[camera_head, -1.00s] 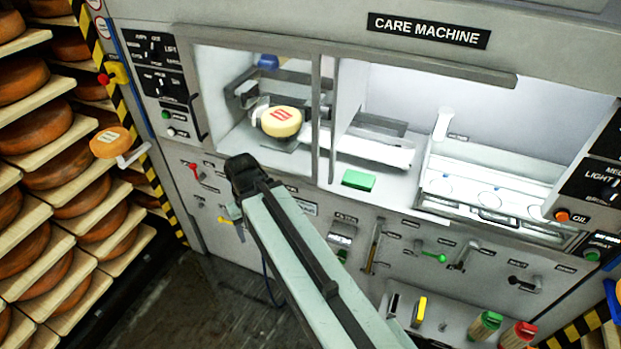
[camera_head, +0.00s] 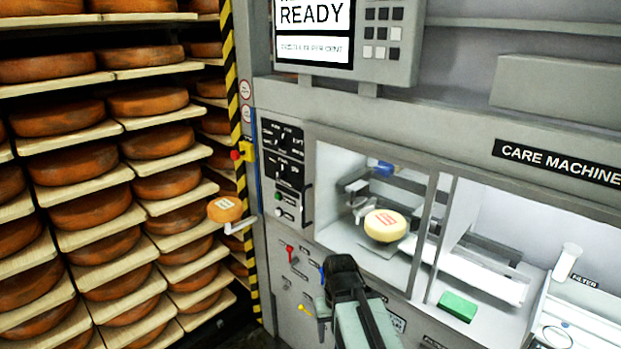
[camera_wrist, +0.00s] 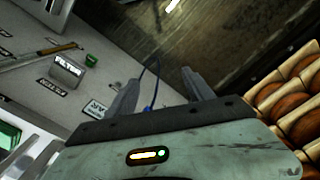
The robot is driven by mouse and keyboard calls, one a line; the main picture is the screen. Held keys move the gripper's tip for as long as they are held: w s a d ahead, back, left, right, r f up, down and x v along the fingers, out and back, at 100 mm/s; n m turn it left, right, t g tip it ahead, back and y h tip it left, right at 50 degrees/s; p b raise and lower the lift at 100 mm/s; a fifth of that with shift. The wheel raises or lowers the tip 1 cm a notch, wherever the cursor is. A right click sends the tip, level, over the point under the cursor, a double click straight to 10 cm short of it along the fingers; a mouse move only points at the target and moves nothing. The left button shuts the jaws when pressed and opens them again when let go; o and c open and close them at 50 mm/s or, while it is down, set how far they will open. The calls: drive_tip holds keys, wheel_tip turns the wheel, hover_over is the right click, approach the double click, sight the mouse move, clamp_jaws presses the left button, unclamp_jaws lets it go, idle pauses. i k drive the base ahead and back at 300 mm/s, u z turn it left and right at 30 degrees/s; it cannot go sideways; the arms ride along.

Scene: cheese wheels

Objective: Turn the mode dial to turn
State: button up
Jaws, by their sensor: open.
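Two black dial panels sit one above the other on the care machine's left column in the head view: an upper panel (camera_head: 283,136) and a lower panel (camera_head: 284,168). Each carries a dial with small white labels, too small to read surely, so I cannot tell which is the mode dial or where it points. My gripper (camera_head: 338,272) is below and right of these panels, in front of the machine's lower face. In the wrist view my gripper (camera_wrist: 161,94) is open, with its two grey fingers apart and nothing between them. The dials are not in the wrist view.
A pale cheese wheel (camera_head: 385,226) sits in the machine's open bay. A red lever (camera_head: 291,254) is left of my gripper. A screen (camera_head: 314,28) reading READY is above. Shelves of cheese wheels (camera_head: 84,211) stand left. A green block (camera_head: 457,306) lies right.

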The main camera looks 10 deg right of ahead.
sight(278, 142)
drive_tip(key=u, duration=0.45)
drive_tip(key=i, duration=1.4)
drive_tip(key=u, duration=2.35)
